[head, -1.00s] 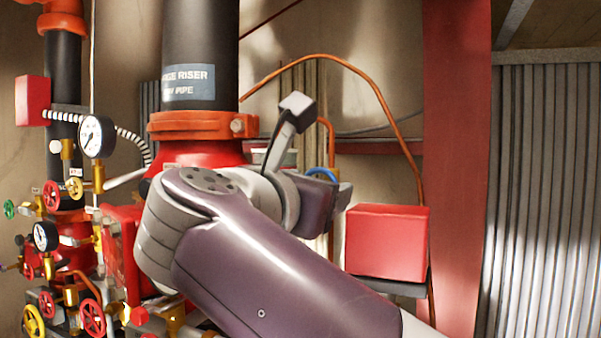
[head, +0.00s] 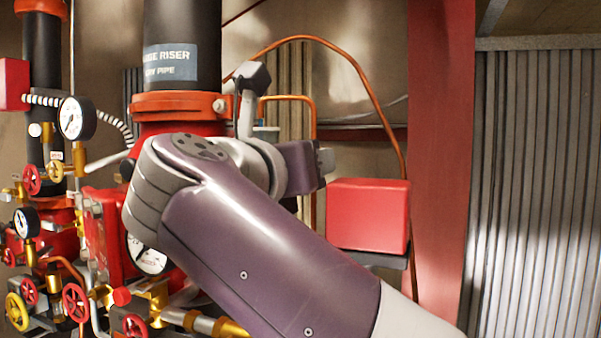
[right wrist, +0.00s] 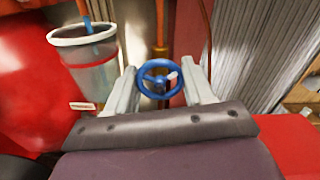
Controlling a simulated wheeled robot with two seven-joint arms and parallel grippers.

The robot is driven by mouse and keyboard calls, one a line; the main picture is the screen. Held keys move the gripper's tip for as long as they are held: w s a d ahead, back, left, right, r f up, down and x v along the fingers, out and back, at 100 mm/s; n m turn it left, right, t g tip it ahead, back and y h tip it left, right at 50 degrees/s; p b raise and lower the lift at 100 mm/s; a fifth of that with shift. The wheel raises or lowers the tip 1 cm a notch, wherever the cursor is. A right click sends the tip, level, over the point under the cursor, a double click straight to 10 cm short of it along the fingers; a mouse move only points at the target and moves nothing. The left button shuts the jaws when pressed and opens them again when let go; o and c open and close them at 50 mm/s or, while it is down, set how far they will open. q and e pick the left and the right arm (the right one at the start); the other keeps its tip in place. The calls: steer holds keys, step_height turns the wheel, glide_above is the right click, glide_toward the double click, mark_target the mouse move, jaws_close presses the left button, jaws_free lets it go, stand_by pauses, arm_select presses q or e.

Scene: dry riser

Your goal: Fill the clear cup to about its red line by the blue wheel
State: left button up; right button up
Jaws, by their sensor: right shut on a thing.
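In the right wrist view the blue wheel (right wrist: 160,78) sits between the two pale fingers of my right gripper (right wrist: 163,80), which is shut on it. The clear cup (right wrist: 92,62) stands left of the wheel, with a blue tube or spout at its mouth. In the head view my right arm covers the wheel and most of the cup; only a small pale part of what may be the cup shows behind the wrist. My left gripper is not in view.
A black riser pipe (head: 182,45) with an orange coupling (head: 178,104) stands behind my arm. Gauges (head: 75,118) and several small valve wheels (head: 75,302) crowd the left. A red box (head: 368,215) sits on a bracket at right, near a red column (head: 440,150).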

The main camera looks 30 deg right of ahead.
steer(key=shift+f, duration=0.1)
steer(key=o, duration=0.8)
steer(key=shift+c, duration=0.2)
steer(key=shift+s+a, duration=0.1)
steer(key=shift+a, duration=0.05)
steer(key=b+v, duration=0.3)
steer(key=v, duration=1)
